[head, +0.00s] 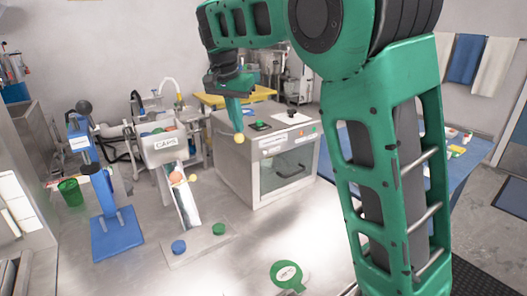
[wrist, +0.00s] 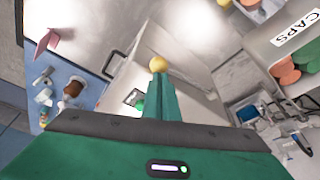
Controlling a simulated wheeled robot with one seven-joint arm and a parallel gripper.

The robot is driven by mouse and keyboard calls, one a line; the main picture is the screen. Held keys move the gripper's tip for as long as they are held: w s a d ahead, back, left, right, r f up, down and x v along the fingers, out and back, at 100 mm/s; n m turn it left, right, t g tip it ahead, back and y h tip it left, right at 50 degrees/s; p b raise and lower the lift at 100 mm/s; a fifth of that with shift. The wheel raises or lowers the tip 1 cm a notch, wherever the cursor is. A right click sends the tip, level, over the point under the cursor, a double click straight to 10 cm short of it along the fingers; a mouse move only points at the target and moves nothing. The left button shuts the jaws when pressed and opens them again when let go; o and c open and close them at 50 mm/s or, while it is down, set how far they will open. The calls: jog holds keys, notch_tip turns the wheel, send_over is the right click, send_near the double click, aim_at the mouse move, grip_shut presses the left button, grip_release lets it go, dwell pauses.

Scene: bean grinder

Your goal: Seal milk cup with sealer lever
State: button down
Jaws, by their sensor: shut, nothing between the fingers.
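A blue upright device (head: 105,205) with a flat blue base stands at the left of the counter; it looks like the sealer. A dark lever with a round black knob (head: 84,107) is at its top. A green cup (head: 70,192) stands behind it to the left; I cannot tell whether it is the milk cup, and no cup shows on the blue base.
A CAPS bin (head: 163,149) with a sloping chute stands between sealer and gripper. The grey box (head: 265,155) is beside my gripper. A green round-headed item (head: 287,273) lies in front.

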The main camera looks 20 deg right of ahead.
jog(key=shift+f, duration=0.15)
jog(key=shift+s+f, duration=0.1)
jog(key=shift+f, duration=0.3)
jog(key=shift+s+f, duration=0.1)
jog(key=shift+f, duration=0.1)
dwell(3.9)
dwell(0.8)
notch_tip(320, 180, up, 16)
dwell(1.9)
